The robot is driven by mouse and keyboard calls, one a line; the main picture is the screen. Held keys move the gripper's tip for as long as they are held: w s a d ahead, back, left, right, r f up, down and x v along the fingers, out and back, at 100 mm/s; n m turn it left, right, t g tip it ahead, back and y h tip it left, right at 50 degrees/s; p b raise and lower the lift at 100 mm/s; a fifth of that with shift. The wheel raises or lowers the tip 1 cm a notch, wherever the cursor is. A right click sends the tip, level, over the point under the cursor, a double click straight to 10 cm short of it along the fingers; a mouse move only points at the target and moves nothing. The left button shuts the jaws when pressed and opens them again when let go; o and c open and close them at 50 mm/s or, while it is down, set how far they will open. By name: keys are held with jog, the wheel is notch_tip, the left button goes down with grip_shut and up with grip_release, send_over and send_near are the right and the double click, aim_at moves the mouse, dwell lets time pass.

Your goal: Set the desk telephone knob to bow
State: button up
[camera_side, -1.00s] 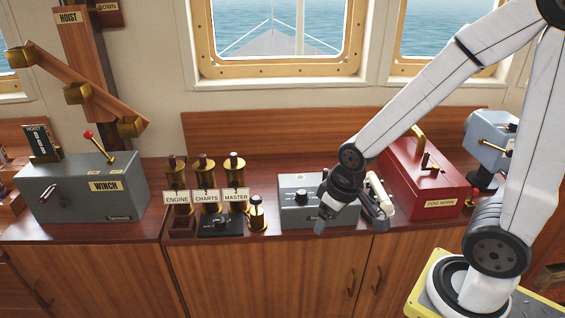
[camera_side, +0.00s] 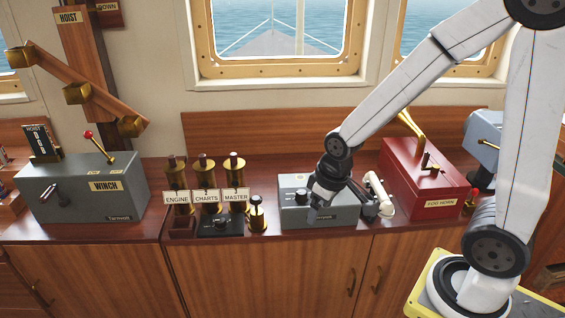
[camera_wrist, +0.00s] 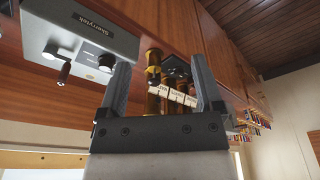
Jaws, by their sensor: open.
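The desk telephone is a grey box (camera_side: 335,215) on the counter with a white handset (camera_side: 378,193) at its right. A black knob (camera_side: 301,194) shows on the left part of its face; its markings are too small to read. My gripper (camera_side: 343,210) is in front of the box's right part, right of that knob, and hides some of the face. In the wrist view a grey box (camera_wrist: 85,28) with a black knob (camera_wrist: 106,62) and a crank-like part shows at upper left. The knob is beside the left finger. My gripper (camera_wrist: 163,88) is open, with nothing held between its fingers.
Brass handles labelled ENGINE, CHARTS and MASTER (camera_side: 205,196) and a small brass post (camera_side: 257,213) stand left of the telephone. A red fog horn box (camera_side: 425,185) stands close on the right. A grey winch box (camera_side: 85,188) is far left.

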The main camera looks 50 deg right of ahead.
jog(key=w+d+f+n+g, duration=0.1)
jog(key=w+d+n, duration=0.2)
jog(key=w+d, duration=0.45)
jog(key=n+g, duration=0.1)
jog(key=n, duration=0.2)
send_over(302, 192)
notch_tip(302, 192, down, 3)
jog(key=shift+d+r, duration=0.1)
jog(key=shift+f, duration=3.9)
grip_shut()
